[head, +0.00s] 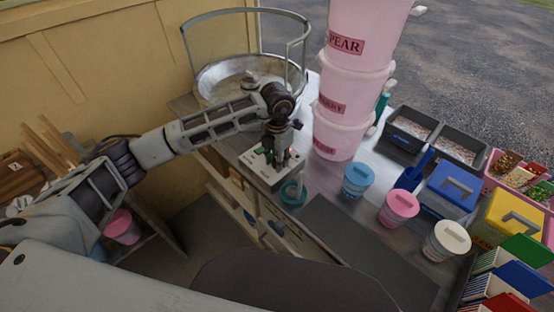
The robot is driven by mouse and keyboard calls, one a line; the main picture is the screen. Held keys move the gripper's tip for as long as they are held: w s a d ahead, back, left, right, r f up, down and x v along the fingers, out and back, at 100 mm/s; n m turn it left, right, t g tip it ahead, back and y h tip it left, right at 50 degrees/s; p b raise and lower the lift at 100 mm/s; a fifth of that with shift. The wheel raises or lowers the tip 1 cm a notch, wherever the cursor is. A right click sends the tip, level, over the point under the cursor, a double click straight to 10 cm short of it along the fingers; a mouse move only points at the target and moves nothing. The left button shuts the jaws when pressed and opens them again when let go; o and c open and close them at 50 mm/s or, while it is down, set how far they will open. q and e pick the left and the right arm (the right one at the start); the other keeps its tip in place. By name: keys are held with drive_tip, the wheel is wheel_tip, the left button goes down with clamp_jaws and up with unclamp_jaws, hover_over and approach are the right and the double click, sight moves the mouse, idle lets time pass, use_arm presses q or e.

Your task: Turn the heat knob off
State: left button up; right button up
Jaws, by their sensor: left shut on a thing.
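A pale control box (286,182) sits near the left edge of the metal counter, in front of the candyfloss pan. My left gripper (274,160) points down at the top of this box. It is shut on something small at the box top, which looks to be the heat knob. The fingers hide the knob, so its pointing direction cannot be told. My right gripper is out of view.
The round metal pan (212,82) with its rail stands behind my left arm. A tall stack of pink tubs (336,140) stands just right of the gripper. Lidded cups (358,181) and a blue-lidded box (452,188) stand farther right. A dark mat (365,255) lies bare in front.

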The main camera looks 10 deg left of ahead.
use_arm(q)
drive_tip(key=o, duration=1.1)
drive_tip(key=shift+c, duration=0.2)
wheel_tip(320, 180, up, 12)
idle(0.3)
idle(0.5)
